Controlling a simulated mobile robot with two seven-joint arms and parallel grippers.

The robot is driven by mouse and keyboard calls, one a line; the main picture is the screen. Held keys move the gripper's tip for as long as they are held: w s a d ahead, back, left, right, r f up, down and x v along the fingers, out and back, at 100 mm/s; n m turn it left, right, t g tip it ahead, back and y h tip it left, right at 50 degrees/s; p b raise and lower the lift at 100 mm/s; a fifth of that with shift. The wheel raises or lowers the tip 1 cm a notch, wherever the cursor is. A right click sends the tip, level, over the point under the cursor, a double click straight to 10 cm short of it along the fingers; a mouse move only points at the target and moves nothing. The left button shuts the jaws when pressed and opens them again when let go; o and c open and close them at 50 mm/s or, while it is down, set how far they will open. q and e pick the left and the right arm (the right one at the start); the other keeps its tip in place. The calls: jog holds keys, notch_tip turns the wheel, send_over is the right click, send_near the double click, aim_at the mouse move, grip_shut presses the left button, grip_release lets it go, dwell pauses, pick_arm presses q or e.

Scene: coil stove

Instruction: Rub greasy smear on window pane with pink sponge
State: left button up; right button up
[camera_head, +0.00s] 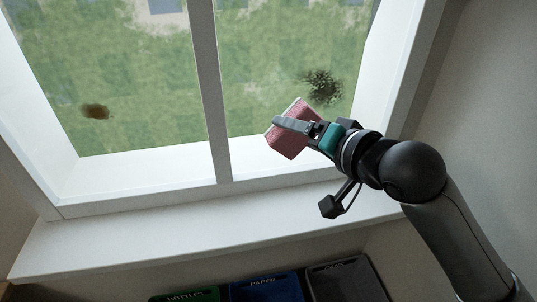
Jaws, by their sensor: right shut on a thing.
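The window pane (260,55) stands behind a white frame with a vertical bar. A dark, speckled smear (323,86) is on the right part of the pane. A brown smear (95,111) is on the left part. I cannot tell from looks alone which one is greasy. My right gripper (291,125) is shut on the pink sponge (286,146), just below and left of the dark smear. I cannot tell whether the sponge touches the glass. My left gripper is not in view.
A white window sill (150,230) runs below the frame and is clear. Below it are bins with green (185,295), blue (266,287) and dark grey (346,281) tops. The vertical window bar (209,80) stands left of the sponge.

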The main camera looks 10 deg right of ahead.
aim_at(288, 102)
jog(key=shift+d+r+m+t+h, duration=0.15)
jog(key=shift+d+r, duration=0.15)
jog(key=shift+d, duration=0.25)
jog(key=shift+d+r+m+t+h, duration=0.15)
jog(key=shift+d+r, duration=0.1)
jog(key=shift+d, duration=0.25)
jog(key=shift+w+d, duration=0.1)
jog(key=shift+w, duration=0.1)
jog(key=w, duration=0.2)
jog(key=w+b, duration=0.1)
jog(key=w, duration=0.2)
jog(key=shift+w+a, duration=0.2)
jog(key=shift+w, duration=0.1)
jog(key=shift+w+p, duration=0.35)
jog(key=shift+w, duration=0.6)
